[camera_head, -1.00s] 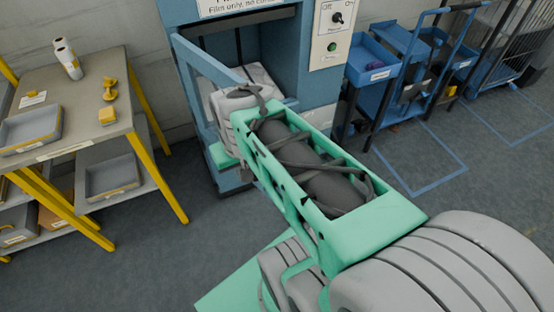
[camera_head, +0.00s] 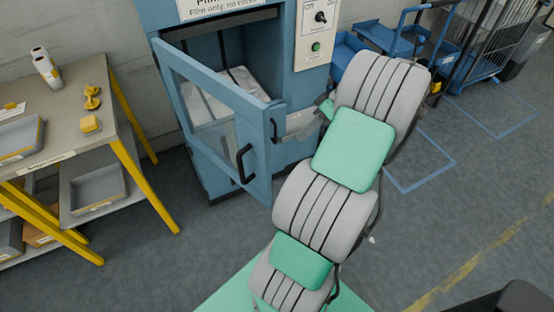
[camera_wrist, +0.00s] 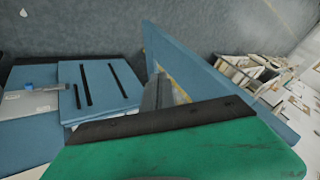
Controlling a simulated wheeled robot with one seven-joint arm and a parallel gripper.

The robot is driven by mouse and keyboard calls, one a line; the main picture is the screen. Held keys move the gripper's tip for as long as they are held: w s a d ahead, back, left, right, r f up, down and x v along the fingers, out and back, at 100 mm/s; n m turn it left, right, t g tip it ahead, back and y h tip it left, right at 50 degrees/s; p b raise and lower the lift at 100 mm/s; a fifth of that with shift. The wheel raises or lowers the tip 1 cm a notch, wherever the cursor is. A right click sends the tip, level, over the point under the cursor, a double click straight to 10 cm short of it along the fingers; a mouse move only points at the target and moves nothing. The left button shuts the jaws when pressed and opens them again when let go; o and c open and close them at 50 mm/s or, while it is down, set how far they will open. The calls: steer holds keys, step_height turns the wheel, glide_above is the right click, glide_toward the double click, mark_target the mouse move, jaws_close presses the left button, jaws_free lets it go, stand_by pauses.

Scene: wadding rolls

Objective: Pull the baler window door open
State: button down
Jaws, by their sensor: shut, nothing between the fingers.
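The baler's window door (camera_head: 213,110) is a blue frame with a clear pane, hinged at the left. It stands partly open, swung out from the baler (camera_head: 285,95). Its black handle (camera_head: 244,163) is on the outer face near the free edge. My gripper (camera_head: 292,126) is shut and empty, just right of the door's free edge in the head view; whether it touches the door is unclear. In the wrist view my gripper's grey fingers (camera_wrist: 158,92) are beside the blue door (camera_wrist: 205,75), with a slotted blue panel (camera_wrist: 100,85) to the left.
A workbench (camera_head: 70,85) with yellow legs, trays and rolls stands at the left. Blue carts (camera_head: 395,45) stand at the back right. White material (camera_head: 225,92) lies inside the baler chamber.

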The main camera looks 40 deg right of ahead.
steer(key=w+a+f+b, duration=0.1)
steer(key=w+a+f, duration=0.2)
steer(key=a+f, duration=0.4)
steer(key=shift+a, duration=0.8)
steer(key=shift+a+f, duration=0.1)
